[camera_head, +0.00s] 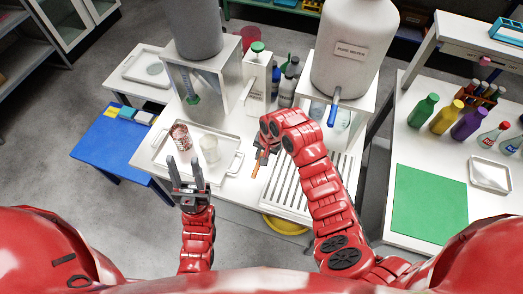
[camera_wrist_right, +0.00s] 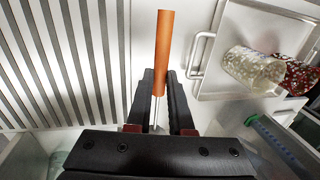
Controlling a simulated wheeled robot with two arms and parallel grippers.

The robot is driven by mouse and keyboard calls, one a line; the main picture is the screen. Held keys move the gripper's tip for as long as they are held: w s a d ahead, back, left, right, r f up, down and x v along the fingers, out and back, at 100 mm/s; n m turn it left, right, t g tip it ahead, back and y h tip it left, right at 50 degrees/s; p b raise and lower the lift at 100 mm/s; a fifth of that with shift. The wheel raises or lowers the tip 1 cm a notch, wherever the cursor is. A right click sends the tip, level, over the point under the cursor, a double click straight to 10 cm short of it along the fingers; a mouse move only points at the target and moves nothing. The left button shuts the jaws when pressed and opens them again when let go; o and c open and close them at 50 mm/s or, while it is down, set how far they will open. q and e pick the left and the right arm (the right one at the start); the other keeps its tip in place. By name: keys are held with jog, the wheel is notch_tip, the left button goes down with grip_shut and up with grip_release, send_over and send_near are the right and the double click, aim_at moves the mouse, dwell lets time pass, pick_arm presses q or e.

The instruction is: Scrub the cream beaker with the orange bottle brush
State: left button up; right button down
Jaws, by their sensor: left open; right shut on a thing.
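The cream beaker (camera_head: 209,149) stands on a metal tray (camera_head: 232,168), to the right of a red speckled beaker (camera_head: 181,137). It also shows in the right wrist view (camera_wrist_right: 250,70). My right gripper (camera_head: 264,150) is shut on the orange bottle brush (camera_head: 255,170), to the right of the tray. In the right wrist view, the brush's orange handle (camera_wrist_right: 163,50) points away past the fingers, and its thin metal shaft is between them. Its bristles are hidden. My left gripper (camera_head: 187,178) is open and empty near the tray's front edge.
A white slatted rack (camera_head: 285,187) lies right of the brush. A large white water tank (camera_head: 352,50) and several bottles stand behind. A blue table (camera_head: 100,145) is at left. A side table with a green mat (camera_head: 430,208) and coloured bottles is at right.

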jog(key=shift+f, duration=0.1)
jog(key=shift+s+d+b+x, duration=0.1)
jog(key=shift+d+b+x, duration=0.1)
jog(key=shift+b+x, duration=0.7)
jog(key=shift+s+d+b+x, duration=0.1)
jog(key=shift+d+b+x, duration=0.2)
jog(key=shift+x, duration=1.05)
jog(key=shift+s+d+b+x, duration=0.15)
jog(key=shift+b+x, duration=0.5)
jog(key=shift+x, duration=0.5)
jog(key=shift+w+f, duration=0.1)
jog(key=shift+w, duration=0.1)
